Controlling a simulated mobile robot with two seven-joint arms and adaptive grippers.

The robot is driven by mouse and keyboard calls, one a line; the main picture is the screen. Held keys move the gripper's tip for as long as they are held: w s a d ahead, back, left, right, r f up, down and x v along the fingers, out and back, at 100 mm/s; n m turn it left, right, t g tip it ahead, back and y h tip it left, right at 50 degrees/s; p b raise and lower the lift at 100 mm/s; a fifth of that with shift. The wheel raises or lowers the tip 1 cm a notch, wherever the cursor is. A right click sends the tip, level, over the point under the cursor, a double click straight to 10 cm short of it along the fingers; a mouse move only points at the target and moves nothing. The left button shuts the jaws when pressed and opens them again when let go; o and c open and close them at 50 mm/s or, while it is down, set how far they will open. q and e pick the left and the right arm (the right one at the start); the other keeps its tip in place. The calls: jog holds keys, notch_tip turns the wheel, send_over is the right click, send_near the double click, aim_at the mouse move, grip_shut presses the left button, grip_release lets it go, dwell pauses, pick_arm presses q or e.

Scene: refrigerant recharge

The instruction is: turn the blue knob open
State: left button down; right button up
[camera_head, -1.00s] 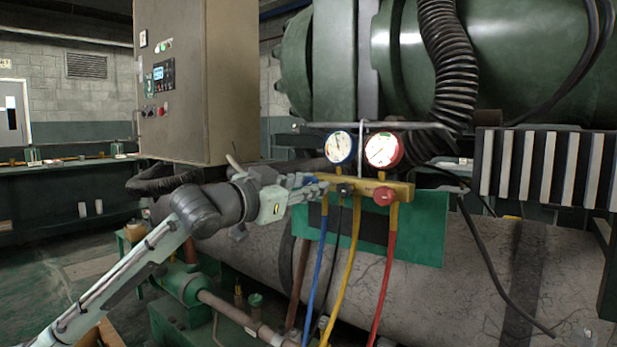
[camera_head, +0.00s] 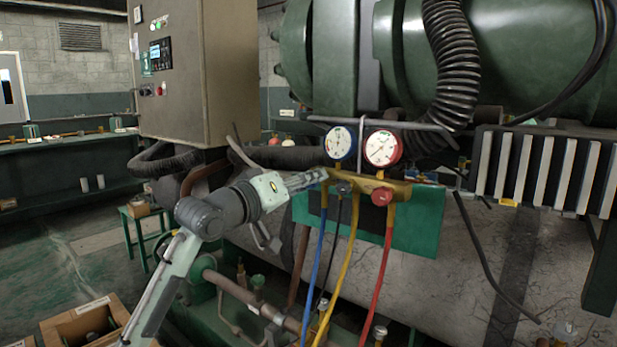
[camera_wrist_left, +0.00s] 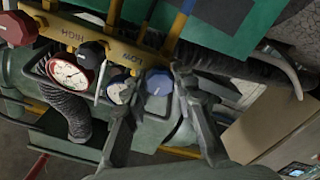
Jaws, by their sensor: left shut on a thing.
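The blue knob (camera_wrist_left: 158,82) shows in the left wrist view between the two fingers of my left gripper (camera_wrist_left: 155,88), at the LOW end of the yellow manifold (camera_wrist_left: 125,50). My left gripper (camera_head: 320,177) is shut on it. In the head view the gripper's fingers reach the manifold's left end and hide the knob. The manifold (camera_head: 398,188) carries a blue-rimmed gauge (camera_head: 340,143) and a red-rimmed gauge (camera_head: 382,148). A red knob (camera_head: 381,196) sits at its right, and a dark knob (camera_head: 343,188) lies near my fingertips. My right gripper is not in view.
Blue (camera_head: 317,270), yellow (camera_head: 344,270) and red (camera_head: 382,275) hoses hang below the manifold. A green panel (camera_head: 420,222) is behind it. A grey control cabinet (camera_head: 200,75) stands at left, and an open box (camera_head: 85,322) is at lower left.

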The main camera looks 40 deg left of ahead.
pick_arm(q)
jog(key=shift+n, duration=1.6)
jog(key=c, duration=1.2)
grip_release()
jog(key=s+a, duration=0.1)
jog(key=s, duration=1.1)
